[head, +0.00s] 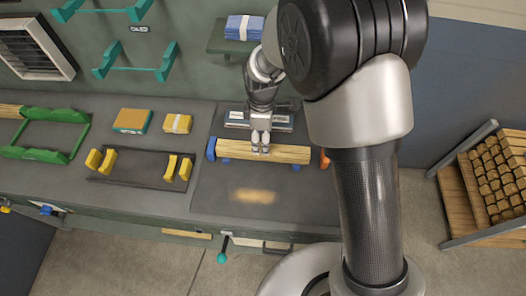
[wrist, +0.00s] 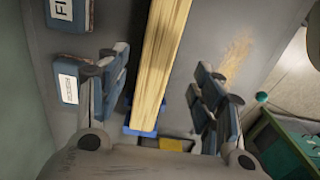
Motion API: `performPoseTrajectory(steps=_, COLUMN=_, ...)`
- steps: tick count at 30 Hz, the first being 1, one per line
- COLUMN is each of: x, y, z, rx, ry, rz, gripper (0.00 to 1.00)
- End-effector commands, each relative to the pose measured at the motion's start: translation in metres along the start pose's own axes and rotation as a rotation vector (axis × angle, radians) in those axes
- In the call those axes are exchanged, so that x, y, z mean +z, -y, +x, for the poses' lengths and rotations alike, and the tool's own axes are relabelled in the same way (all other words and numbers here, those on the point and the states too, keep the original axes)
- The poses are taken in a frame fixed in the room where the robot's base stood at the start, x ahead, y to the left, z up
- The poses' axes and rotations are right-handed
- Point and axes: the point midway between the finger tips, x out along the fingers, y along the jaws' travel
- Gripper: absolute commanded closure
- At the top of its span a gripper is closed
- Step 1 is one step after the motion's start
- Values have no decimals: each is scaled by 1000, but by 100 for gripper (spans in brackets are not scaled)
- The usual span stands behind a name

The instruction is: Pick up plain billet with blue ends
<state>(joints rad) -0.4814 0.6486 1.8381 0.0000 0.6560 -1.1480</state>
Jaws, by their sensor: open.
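A plain pale wood billet (head: 285,153) lies lengthwise on the dark bench in the head view. A blue piece (head: 211,149) is at its left end and an orange piece (head: 324,158) at its right. I cannot tell whether these belong to the billet or hold it. My gripper (head: 260,146) is over the billet's middle. In the wrist view the billet (wrist: 165,60) runs between the open fingers of my gripper (wrist: 158,76), with a gap on each side. A blue piece (wrist: 130,130) sits at its near end.
A grey labelled item (head: 250,117) lies just behind the billet. To the left are a dark tray (head: 135,179) with yellow cradles, two blocks (head: 133,121) and a green frame (head: 45,154). A crate (head: 452,205) of billets stands right. Sawdust (head: 253,196) marks the bench in front.

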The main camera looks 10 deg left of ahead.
Motion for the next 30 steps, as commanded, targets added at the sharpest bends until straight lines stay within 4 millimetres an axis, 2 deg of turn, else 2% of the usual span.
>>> performPoseTrajectory(steps=1, x=0, y=0, z=10, rx=-2, ry=1, rz=1, gripper=39)
performPoseTrajectory(steps=3, x=0, y=0, z=16, rx=-1, ry=0, rz=1, gripper=39)
performPoseTrajectory(steps=11, x=1, y=-1, z=31, rx=-1, ry=0, rz=1, gripper=39)
performPoseTrajectory(steps=19, x=2, y=-3, z=70, rx=-1, ry=0, rz=2, gripper=39)
performPoseTrajectory(steps=26, x=1, y=-3, z=72, rx=2, ry=-1, rz=1, gripper=39)
performPoseTrajectory(steps=30, x=1, y=-3, z=72, rx=1, ry=-1, rz=1, gripper=46)
